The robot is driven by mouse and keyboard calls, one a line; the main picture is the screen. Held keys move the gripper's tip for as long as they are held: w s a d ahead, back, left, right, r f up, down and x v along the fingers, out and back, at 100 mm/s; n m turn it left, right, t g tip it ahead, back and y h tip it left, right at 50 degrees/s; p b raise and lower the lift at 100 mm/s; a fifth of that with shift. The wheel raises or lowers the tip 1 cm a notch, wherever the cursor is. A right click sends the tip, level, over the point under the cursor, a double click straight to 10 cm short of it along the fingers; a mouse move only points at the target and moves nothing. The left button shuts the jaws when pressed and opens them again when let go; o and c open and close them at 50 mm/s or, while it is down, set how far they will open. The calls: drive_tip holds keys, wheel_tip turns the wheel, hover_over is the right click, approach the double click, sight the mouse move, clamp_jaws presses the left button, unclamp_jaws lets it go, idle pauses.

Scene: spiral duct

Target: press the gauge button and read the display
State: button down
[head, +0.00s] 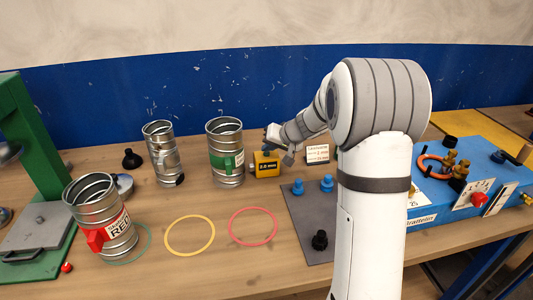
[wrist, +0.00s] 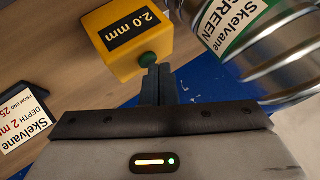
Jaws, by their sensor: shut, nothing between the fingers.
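The gauge is a yellow box (head: 262,159) on the table behind the rings, and it shows large in the wrist view (wrist: 112,58). Its black display (wrist: 137,30) reads "2.0 mm"; the display also shows in the head view (head: 267,167). A round green button (wrist: 148,60) sits on the gauge near its lower right corner in the wrist view. My gripper (wrist: 158,70) is shut and empty, with its fingertips right at the button. I cannot tell whether they touch or press it. In the head view my gripper (head: 270,137) is just above the gauge.
A green-labelled metal duct (head: 226,160) stands close left of the gauge, also in the wrist view (wrist: 265,50). A card (head: 317,153) reading "Skelvane DEPTH 2 mm" in the wrist view (wrist: 30,125) stands right of it. Coloured rings (head: 190,236) lie in front.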

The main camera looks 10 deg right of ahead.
drive_tip(key=shift+r, duration=0.8)
wheel_tip(320, 180, up, 5)
drive_tip(key=p, duration=0.3)
idle(0.3)
idle(0.5)
drive_tip(key=s+a+r+n+g+h, duration=0.1)
drive_tip(key=s+a+r, duration=0.1)
drive_tip(key=s, duration=0.6)
drive_tip(key=s+a+r+g, duration=0.1)
drive_tip(key=s+a, duration=0.1)
drive_tip(key=s, duration=0.7)
drive_tip(key=s+d+f+g+h, duration=0.1)
drive_tip(key=s+h, duration=0.1)
drive_tip(key=s, duration=0.8)
drive_tip(key=s+d+f+g+h, duration=0.1)
drive_tip(key=s+d+h, duration=0.1)
drive_tip(key=s, duration=0.8)
drive_tip(key=shift+d+f+n+g, duration=0.25)
drive_tip(key=shift+f+n+g, duration=0.05)
drive_tip(key=shift+f+n, duration=0.1)
